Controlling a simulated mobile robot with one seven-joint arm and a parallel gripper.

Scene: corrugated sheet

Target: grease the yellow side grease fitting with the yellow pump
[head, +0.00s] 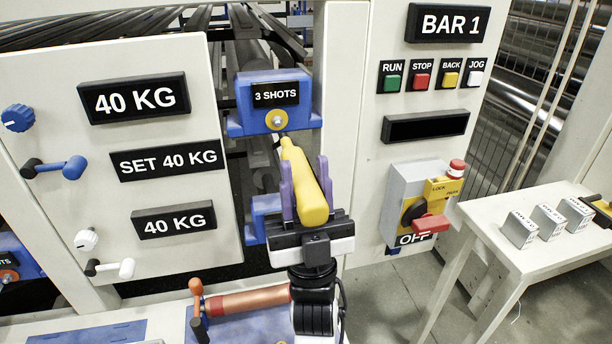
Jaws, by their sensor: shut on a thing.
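The yellow pump (313,203) is held lengthwise in my gripper (303,172), whose purple fingers are shut around its body. The pump's narrow tip points up and away, close below the yellow side grease fitting (276,119). That fitting sits on a blue bearing block (243,119) under a black "3 SHOTS" sign (275,95). From this single view I cannot tell whether the tip touches the fitting. Part of the pump's body is hidden by the fingers.
A white panel (60,150) with "40 KG" signs, knobs and levers stands on the left. A copper-coloured pump (250,302) lies below my gripper. On the right are a BAR 1 button panel (432,45), a switch box at OFF (405,180) and a table (490,215) with several small blocks.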

